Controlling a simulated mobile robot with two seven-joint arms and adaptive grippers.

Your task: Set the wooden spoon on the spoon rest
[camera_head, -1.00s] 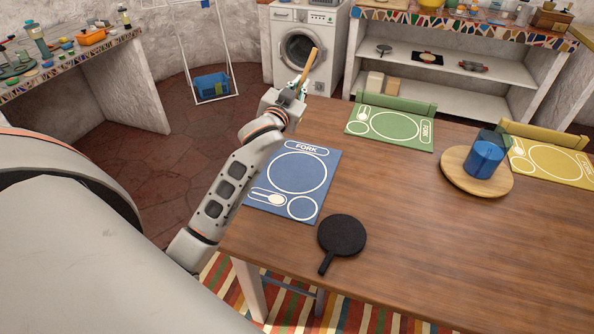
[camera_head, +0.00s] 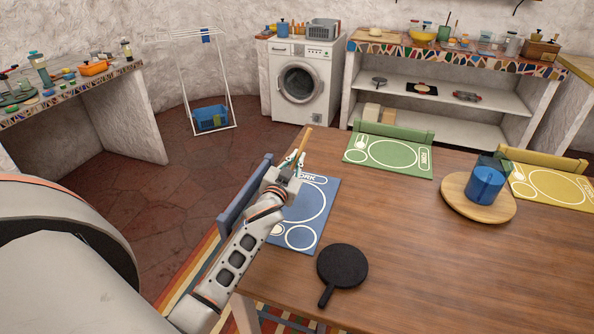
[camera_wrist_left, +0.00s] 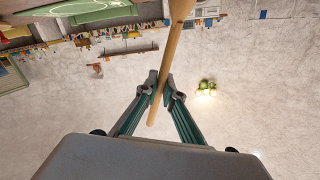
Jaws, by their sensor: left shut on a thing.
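My left gripper (camera_head: 294,160) is shut on the wooden spoon (camera_head: 304,146) and holds it tilted up over the far end of the blue place mat (camera_head: 318,221). In the left wrist view the fingertips (camera_wrist_left: 162,86) pinch the spoon's thin handle (camera_wrist_left: 168,60). The spoon's wider end runs out of the top of that picture. A flat black round piece with a short handle, which looks like the spoon rest (camera_head: 343,265), lies on the table nearer to me, apart from the gripper. My right gripper is not in view.
The wooden table (camera_head: 430,260) has wide bare room to the right of the black piece. A round board (camera_head: 460,207) with a blue cup (camera_head: 485,185) stands at the right. Green (camera_head: 390,153) and yellow mats (camera_head: 555,188) lie beyond. A blue chair (camera_head: 245,190) stands at the left edge.

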